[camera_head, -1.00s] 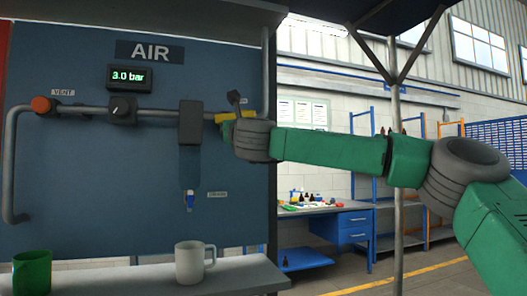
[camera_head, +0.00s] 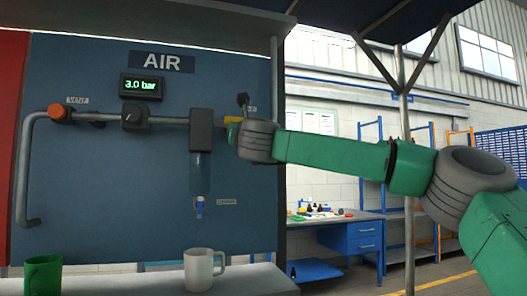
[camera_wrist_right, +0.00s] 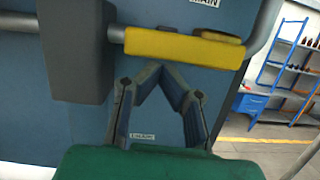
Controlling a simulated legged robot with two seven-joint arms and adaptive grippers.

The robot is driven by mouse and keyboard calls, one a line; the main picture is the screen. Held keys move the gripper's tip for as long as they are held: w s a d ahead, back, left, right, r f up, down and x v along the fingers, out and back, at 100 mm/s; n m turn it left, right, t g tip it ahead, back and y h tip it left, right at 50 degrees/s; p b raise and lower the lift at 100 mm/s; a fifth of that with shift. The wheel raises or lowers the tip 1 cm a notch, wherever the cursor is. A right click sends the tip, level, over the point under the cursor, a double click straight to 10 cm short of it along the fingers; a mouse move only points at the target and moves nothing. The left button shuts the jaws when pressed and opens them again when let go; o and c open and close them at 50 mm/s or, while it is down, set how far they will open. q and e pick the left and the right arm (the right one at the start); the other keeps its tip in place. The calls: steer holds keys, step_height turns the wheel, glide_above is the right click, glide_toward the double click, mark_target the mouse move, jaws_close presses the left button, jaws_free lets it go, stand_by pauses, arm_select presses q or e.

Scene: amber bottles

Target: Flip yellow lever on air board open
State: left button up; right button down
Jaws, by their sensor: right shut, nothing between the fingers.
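The yellow lever (camera_wrist_right: 185,48) lies along the pipe, right of the dark grey filter block (camera_wrist_right: 78,48), in the right wrist view. Part of it shows in the head view (camera_head: 233,120), where my right wrist hides the rest. My right gripper (camera_wrist_right: 160,68) is shut and empty, its fingertips meeting in a point just below the lever's lower edge in the wrist view. I cannot tell whether they touch it. In the head view the fingers are hidden behind the wrist. The blue air board (camera_head: 110,200) carries the pipe and a display reading 3.0 bar. My left gripper is not in view.
A green mug (camera_head: 43,275) and a white mug (camera_head: 202,270) stand on the shelf below. A workbench (camera_head: 345,235) is behind at right.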

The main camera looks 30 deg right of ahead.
steer(key=s+a+f+b, duration=0.2)
steer(key=s+f, duration=0.4)
steer(key=s, duration=0.3)
steer(key=shift+s+f+b, duration=0.2)
steer(key=shift+b, duration=0.7)
